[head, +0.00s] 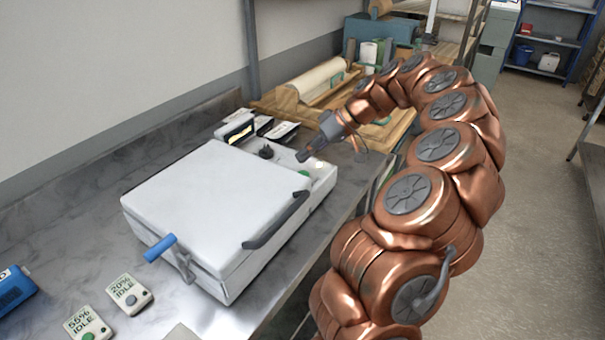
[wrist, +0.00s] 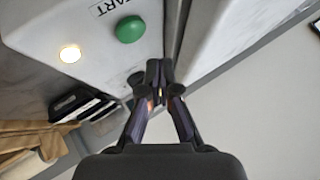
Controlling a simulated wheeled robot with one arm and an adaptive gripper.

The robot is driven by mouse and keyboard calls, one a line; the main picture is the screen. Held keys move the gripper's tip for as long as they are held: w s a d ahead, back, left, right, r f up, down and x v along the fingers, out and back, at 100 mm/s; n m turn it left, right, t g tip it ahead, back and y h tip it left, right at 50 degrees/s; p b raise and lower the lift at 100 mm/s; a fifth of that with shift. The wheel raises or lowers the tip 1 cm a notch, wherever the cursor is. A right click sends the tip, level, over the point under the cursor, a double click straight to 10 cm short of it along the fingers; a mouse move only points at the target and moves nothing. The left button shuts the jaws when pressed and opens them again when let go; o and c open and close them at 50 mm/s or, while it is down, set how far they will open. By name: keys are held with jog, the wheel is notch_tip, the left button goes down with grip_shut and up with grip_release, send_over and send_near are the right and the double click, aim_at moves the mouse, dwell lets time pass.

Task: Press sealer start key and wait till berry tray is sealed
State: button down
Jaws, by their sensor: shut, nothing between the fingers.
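The sealer (head: 215,195) is a white box on the counter with its flat lid down. It has a dark handle along the right edge and a blue-gripped lever (head: 160,248) at the near left. The green start key (wrist: 130,29) is on its white panel beside the printed word START, and also shows in the head view (head: 304,173). A lamp (wrist: 70,53) glows warm white near it. My gripper (head: 303,156) is shut and empty, just above the panel near the key. In the wrist view its fingertips (wrist: 158,72) appear beside the key, apart from it. The berry tray is not visible.
Two small cards (head: 129,294) reading 20% IDLE and 55% IDLE lie on the counter (head: 75,235), beside a blue item (head: 14,290) at the left edge. A wooden frame with a pale roll (head: 318,80) stands behind the sealer. Floor is open at right.

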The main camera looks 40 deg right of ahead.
jog(key=shift+r, duration=1.45)
jog(key=shift+a, duration=0.1)
